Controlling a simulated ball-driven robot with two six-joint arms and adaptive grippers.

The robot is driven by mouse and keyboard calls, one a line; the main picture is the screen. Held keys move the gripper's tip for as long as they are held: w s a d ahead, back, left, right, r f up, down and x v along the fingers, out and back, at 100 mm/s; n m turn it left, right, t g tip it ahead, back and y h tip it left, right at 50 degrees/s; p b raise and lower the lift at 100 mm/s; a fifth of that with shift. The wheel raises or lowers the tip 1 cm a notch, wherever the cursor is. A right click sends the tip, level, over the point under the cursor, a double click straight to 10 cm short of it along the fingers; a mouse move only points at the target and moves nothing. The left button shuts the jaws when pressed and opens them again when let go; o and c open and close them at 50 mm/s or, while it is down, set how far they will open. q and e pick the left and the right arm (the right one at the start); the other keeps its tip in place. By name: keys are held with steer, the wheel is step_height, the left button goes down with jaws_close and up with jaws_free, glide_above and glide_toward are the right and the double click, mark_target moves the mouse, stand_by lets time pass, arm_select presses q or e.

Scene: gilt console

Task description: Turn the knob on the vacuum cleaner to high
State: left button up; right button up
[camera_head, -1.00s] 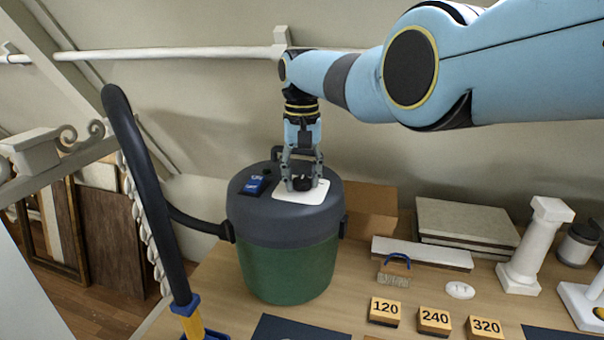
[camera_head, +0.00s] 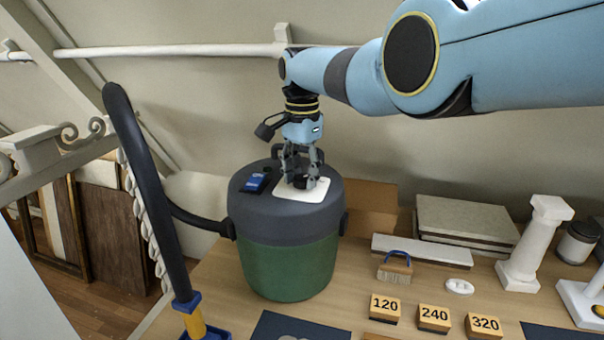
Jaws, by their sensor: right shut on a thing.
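The vacuum cleaner (camera_head: 287,268) has a green drum and a dark grey lid, and stands upright on the wooden table. A white plate (camera_head: 288,206) lies on its lid, with a small black knob (camera_head: 299,182) on it. My right gripper (camera_head: 301,180) points down from above and is shut on the knob. The fingers partly cover the knob, and I cannot read any marks for its setting. A blue switch (camera_head: 255,182) sits on the lid left of the plate. My left gripper is not in view.
A black hose (camera_head: 147,190) rises left of the vacuum. Sanding blocks marked 120 (camera_head: 385,308), 240 (camera_head: 434,318) and 320 (camera_head: 485,325) lie at the front. A brush (camera_head: 395,268), a white column (camera_head: 535,245) and stacked slabs (camera_head: 465,222) stand to the right.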

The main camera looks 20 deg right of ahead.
mark_target(302, 177)
steer(key=shift+m, duration=0.5)
steer(key=o, duration=1.1)
steer(key=shift+o, duration=0.2)
steer(key=shift+r, duration=0.15)
step_height(302, 177, up, 12)
steer(key=shift+f, duration=0.2)
